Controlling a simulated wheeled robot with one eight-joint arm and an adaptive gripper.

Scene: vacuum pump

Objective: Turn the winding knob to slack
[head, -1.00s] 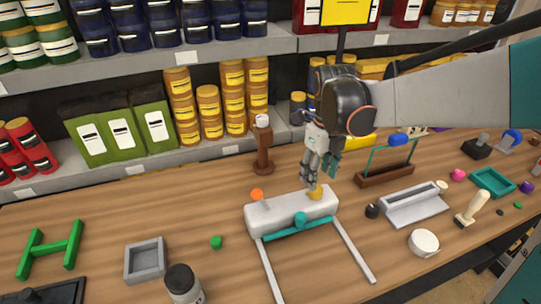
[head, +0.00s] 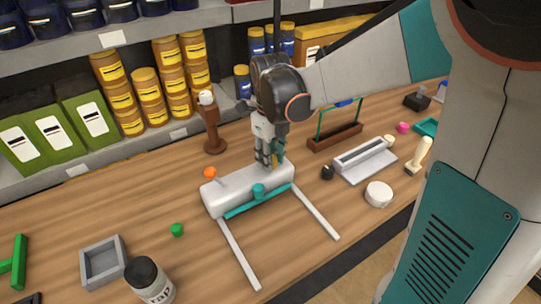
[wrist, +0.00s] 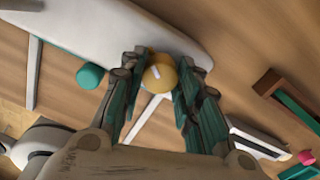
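A white pump-like device (head: 222,193) with two pale rails lies on the wooden table in the head view. It has an orange ball-tipped lever (head: 211,173), a teal knob (head: 258,190) with a teal bar, and a yellow knob (wrist: 160,73) at its right end. The yellow knob bears a white mark in the wrist view. I cannot tell from labels which is the winding knob. My gripper (head: 270,160) points down over the device's right end. Its teal-padded fingers (wrist: 162,68) lie on both sides of the yellow knob, appearing to touch it. In the head view the fingers mostly hide this knob.
A brown post (head: 212,130) stands behind the device. A small black knob (head: 327,172), a white round piece (head: 378,194) and a grey-white tray (head: 365,160) lie to the right. A grey square tray (head: 103,262), green piece (head: 177,229) and jar (head: 149,280) lie front left.

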